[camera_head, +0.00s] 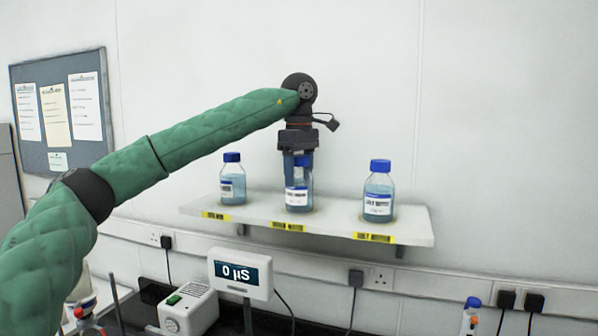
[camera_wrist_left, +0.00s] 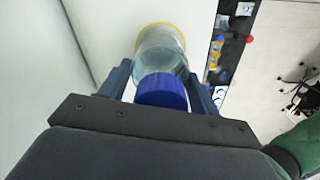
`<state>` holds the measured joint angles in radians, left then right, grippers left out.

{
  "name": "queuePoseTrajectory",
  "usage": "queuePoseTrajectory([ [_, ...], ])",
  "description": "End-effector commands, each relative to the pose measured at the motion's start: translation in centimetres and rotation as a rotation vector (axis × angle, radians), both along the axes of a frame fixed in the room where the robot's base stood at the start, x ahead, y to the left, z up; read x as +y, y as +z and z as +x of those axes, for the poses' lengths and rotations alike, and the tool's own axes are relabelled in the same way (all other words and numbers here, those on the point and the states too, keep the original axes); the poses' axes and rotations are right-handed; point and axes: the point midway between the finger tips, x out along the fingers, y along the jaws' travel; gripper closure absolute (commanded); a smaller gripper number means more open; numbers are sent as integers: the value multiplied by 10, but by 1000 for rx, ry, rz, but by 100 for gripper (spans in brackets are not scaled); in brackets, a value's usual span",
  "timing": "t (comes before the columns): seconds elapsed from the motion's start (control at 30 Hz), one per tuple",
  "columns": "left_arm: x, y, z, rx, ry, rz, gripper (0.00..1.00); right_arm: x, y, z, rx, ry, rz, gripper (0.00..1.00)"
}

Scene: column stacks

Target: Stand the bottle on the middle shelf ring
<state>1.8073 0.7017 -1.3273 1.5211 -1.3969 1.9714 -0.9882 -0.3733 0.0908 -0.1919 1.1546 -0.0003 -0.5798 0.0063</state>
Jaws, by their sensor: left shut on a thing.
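A clear bottle with blue liquid, a white label and a blue cap (camera_head: 298,198) stands upright at the middle of the white wall shelf (camera_head: 338,224). My left gripper (camera_head: 299,165) comes down from above and is shut on this bottle. A yellow ring (camera_wrist_left: 160,27) shows around the bottle's base there. The bottle's base appears to be on the shelf, within the ring. My right gripper is not in view.
Similar bottles stand to the left (camera_head: 232,182) and right (camera_head: 378,195) on the shelf, with gaps beside the middle one. Yellow labels (camera_head: 289,227) mark the front edge. Below are a meter reading 0 µS (camera_head: 240,273) and a white device (camera_head: 188,307).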

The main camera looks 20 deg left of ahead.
Motion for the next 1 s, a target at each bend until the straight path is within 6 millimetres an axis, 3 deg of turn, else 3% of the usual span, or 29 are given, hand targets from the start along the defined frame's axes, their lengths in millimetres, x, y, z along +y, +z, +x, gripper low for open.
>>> queuePoseTrajectory([
  [0.13, 0, -2, 0, -1, 0, 0, 74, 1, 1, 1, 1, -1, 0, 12],
  [0.17, 0, -2, 0, 0, 0, 0, 34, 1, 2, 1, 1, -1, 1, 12],
  [0.27, 0, -2, 0, 0, 0, 0, 16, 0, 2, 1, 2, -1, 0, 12],
  [0.67, 0, 2, 0, -1, 0, 0, 16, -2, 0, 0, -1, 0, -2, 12],
  [0.77, 0, 11, 0, -2, 1, -1, 16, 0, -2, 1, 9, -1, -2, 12],
  [0.83, 0, 21, 0, -3, 1, 0, 16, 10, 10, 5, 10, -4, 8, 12],
  [1.0, 0, 46, 0, -2, 0, 0, 16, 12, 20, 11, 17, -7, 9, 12],
])
